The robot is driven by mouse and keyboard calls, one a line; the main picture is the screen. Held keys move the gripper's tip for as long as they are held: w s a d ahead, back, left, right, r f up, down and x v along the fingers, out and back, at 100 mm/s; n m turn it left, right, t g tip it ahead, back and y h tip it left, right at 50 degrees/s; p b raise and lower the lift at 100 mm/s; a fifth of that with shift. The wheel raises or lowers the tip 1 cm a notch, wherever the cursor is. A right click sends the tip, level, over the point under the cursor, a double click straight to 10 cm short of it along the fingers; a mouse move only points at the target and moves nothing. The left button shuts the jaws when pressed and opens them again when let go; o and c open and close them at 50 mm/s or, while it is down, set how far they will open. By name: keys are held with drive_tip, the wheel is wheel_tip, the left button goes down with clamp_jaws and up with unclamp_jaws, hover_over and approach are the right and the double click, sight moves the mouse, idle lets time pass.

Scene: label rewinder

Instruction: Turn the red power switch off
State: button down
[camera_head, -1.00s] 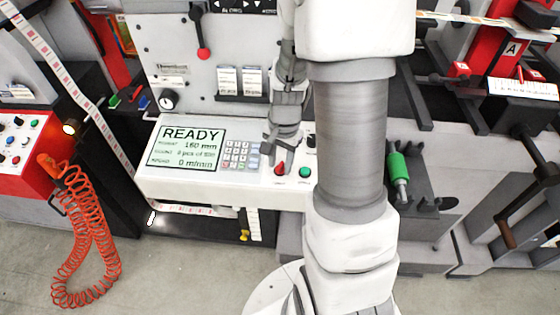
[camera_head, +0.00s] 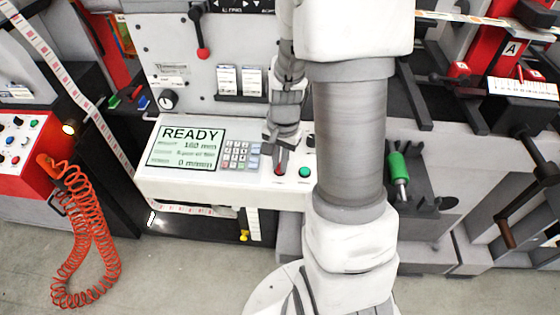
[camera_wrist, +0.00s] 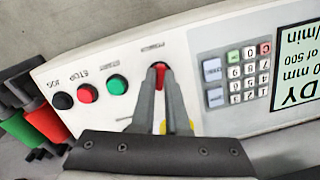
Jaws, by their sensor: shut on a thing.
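The red power switch (camera_wrist: 160,68) is on the white control panel, under upside-down lettering in the wrist view. My gripper (camera_wrist: 160,82) has its two fingers close together on the switch, one on each side. The fingers hide part of the switch, so I cannot tell its position. In the head view my gripper (camera_head: 281,165) points down onto the panel's front part, and only a small bit of red (camera_head: 278,171) shows by the fingertips.
A green START button (camera_wrist: 117,84), a red STOP button (camera_wrist: 88,92) and a black JOG button (camera_wrist: 62,101) sit beside the switch. On its other side are a keypad (camera_head: 240,155) and a screen (camera_head: 186,148) reading READY. An orange coiled hose (camera_head: 85,230) hangs at left.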

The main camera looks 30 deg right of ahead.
drive_tip(key=n, duration=0.4)
drive_tip(key=shift+n+h+b, duration=0.3)
drive_tip(key=shift+n, duration=0.1)
drive_tip(key=shift+a+n+g+h, duration=0.1)
drive_tip(key=shift+n+g+h, duration=0.25)
drive_tip(key=shift+n, duration=1.75)
drive_tip(key=c, duration=0.9)
unclamp_jaws()
drive_tip(key=r, duration=0.5)
drive_tip(key=r+p, duration=0.1)
drive_tip(key=r, duration=0.5)
drive_tip(key=a+r, duration=0.1)
drive_tip(key=r, duration=0.5)
drive_tip(key=shift+w+r, duration=0.1)
drive_tip(key=shift+r, duration=0.1)
